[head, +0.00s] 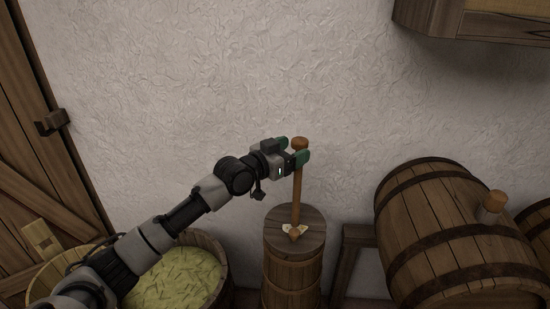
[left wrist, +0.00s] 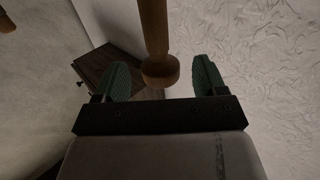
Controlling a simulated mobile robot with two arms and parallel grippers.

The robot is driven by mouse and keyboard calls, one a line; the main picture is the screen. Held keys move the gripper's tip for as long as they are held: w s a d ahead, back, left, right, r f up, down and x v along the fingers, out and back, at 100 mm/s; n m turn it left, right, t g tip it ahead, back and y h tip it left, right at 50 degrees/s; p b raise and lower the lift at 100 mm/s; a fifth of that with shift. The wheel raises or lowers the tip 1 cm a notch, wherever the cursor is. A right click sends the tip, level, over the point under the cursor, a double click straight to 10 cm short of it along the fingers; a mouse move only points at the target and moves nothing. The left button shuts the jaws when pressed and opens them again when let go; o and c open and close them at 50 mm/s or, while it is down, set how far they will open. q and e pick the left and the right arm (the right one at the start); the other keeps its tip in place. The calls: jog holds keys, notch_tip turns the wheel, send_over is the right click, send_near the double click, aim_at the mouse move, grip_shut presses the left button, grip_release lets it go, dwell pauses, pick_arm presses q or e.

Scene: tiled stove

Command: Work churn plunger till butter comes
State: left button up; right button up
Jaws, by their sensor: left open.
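The butter churn (head: 292,262) is an upright wooden tub with hoops and a flat lid. Its wooden plunger (head: 298,190) stands upright through the lid, with a round knob on top. Pale yellow patches lie on the lid around the foot of the shaft. My left gripper (head: 292,149) is open near the plunger's top, its green fingers on either side of the shaft just below the knob. In the left wrist view, the knob and shaft of the plunger (left wrist: 157,40) show between the two open fingers (left wrist: 163,75), with a gap on both sides. My right gripper is out of view.
A wooden tub (head: 222,268) with yellow-green shreds stands left of the churn, partly behind my left arm. A large barrel (head: 430,225) lies on a wooden stand at the right. A wall cupboard (head: 480,22) hangs upper right. A plank door (head: 45,120) is at left.

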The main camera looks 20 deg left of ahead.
pick_arm(q)
jog(key=v, duration=0.8)
jog(key=shift+b, duration=0.4)
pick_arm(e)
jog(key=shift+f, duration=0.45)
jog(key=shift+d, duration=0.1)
